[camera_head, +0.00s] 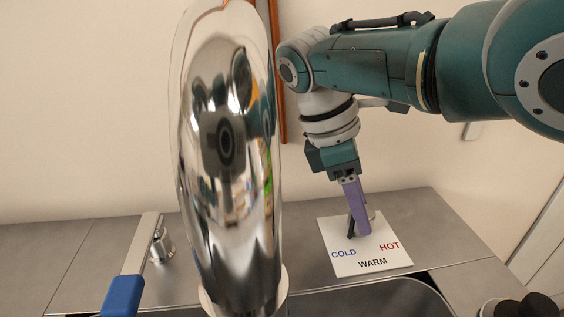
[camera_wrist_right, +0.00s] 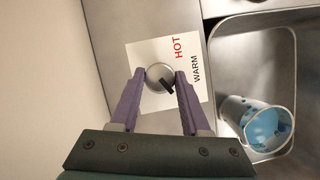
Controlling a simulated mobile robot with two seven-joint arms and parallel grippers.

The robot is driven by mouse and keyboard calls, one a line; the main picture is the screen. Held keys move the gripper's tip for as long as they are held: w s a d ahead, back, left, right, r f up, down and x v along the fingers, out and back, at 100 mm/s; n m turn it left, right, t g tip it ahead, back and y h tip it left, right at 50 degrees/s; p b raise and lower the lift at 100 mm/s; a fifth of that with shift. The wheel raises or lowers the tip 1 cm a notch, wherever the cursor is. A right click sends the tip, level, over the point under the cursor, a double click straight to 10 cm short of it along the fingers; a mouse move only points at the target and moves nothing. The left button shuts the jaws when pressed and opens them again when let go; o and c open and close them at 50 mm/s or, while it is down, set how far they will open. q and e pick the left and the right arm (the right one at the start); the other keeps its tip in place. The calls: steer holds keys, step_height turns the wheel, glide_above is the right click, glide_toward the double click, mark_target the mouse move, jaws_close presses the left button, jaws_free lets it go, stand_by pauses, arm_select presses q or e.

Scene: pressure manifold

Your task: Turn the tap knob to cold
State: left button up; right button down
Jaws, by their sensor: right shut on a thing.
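The tap knob (camera_wrist_right: 158,76) is a small round metal knob with a black pointer, set on a white plate (camera_wrist_right: 135,55). My right gripper (camera_wrist_right: 158,78) is shut on the knob, with one purple finger on each side. In the wrist view the pointer is angled to the lower right, on the side away from HOT. COLD is hidden there behind a finger. In the head view the plate (camera_head: 332,228) shows COLD at left, WARM in front and HOT at right. There my right gripper (camera_head: 358,228) reaches down and mostly covers the knob. My left gripper is not seen.
A big shiny tap spout (camera_head: 228,180) blocks the middle of the head view. A metal bar with a blue end (camera_head: 123,296) is left of it. A wall stands behind the counter (camera_head: 60,240).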

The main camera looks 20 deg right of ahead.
steer(key=shift+c, duration=1.8)
jaws_free()
steer(key=p+v, duration=0.1)
steer(key=v, duration=0.9)
